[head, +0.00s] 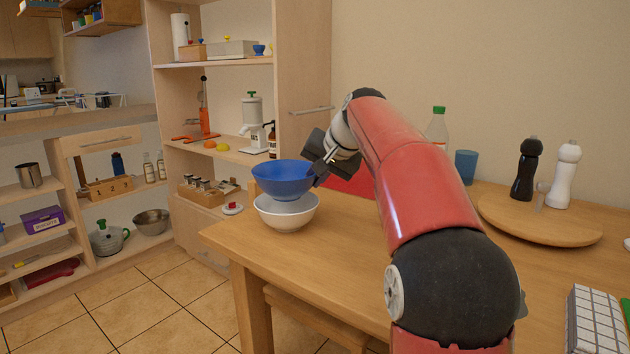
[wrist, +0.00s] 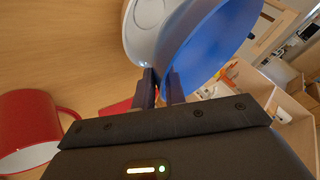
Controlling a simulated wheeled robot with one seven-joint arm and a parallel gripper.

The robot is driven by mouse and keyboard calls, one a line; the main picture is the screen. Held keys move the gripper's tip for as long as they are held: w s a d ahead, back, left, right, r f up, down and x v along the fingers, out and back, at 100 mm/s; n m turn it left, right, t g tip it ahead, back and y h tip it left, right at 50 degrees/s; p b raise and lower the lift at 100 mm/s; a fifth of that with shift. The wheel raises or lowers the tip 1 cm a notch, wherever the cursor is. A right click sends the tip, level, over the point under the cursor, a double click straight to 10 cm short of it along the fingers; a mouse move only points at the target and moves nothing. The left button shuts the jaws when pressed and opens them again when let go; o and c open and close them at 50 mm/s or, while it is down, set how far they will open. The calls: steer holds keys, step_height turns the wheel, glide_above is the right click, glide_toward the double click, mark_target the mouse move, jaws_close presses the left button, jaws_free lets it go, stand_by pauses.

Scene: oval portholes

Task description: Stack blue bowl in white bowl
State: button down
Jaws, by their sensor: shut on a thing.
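The blue bowl (head: 283,182) is held in the air by my gripper (head: 319,172), which is shut on its right rim. The white bowl (head: 287,213) stands on the wooden table, directly below the blue bowl in the head view. The blue bowl hides part of the white bowl's opening, and I cannot tell whether the two touch. In the wrist view, the jaws of my gripper (wrist: 161,88) grip the edge of the blue bowl (wrist: 212,45). The white bowl (wrist: 148,25) shows just beside it at the top.
A red mug (wrist: 30,125) stands near my gripper in the wrist view. A wooden board (head: 540,220) with black and white mills is at the right of the table (head: 330,260). A blue cup (head: 466,166) and a bottle (head: 437,126) stand behind my arm. Shelves stand behind the bowls.

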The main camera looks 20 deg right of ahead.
steer(key=shift+f+b, duration=0.4)
steer(key=shift+f, duration=0.15)
steer(key=c, duration=1.5)
jaws_free()
steer(key=shift+o, duration=0.2)
steer(key=shift+r, duration=0.1)
steer(key=shift+r+p, duration=0.35)
steer(key=p+v, duration=0.1)
steer(key=v, duration=1.1)
steer(key=shift+r+p, duration=0.2)
steer(key=shift+p, duration=0.1)
